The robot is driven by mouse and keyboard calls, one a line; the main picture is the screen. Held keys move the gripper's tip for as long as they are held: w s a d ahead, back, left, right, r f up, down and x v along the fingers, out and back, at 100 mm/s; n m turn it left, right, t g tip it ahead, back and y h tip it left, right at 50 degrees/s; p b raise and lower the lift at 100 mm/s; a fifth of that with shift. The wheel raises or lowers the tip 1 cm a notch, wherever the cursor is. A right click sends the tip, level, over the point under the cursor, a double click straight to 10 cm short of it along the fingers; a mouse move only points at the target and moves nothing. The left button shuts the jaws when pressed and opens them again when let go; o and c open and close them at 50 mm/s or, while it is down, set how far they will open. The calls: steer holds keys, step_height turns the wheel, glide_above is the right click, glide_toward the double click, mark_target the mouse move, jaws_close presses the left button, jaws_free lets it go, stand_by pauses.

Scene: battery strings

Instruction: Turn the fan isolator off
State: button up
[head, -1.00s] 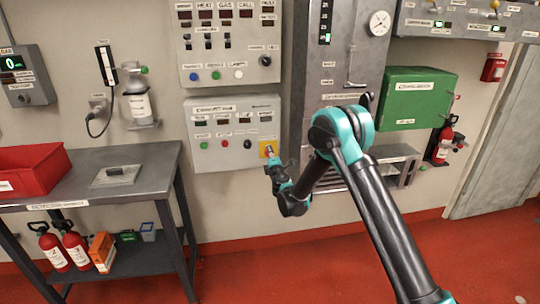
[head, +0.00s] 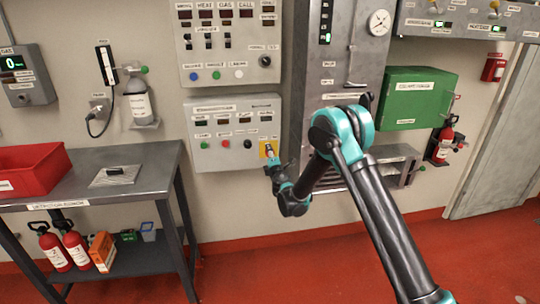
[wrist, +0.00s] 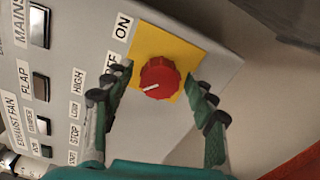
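The fan isolator is a red rotary knob (wrist: 160,78) on a yellow plate, at the lower right corner of the grey exhaust fan panel (head: 235,160). In the wrist view its white mark points left and slightly down. An ON label (wrist: 122,27) sits at upper left; the label below it, ending in "FF", is partly hidden by a finger. My gripper (wrist: 160,70) is open, its two fingers on either side of the knob with gaps visible. In the head view my gripper (head: 272,165) is at the yellow plate (head: 264,147) and hides part of it.
A second grey panel (head: 228,70) hangs above. A tall grey cabinet (head: 303,100) stands just right of the fan panel. A steel table (head: 120,180) with a red bin (head: 30,170) is at the left. Red floor is open in front.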

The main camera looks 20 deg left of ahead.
steer(key=v, duration=1.2)
stand_by(0.3)
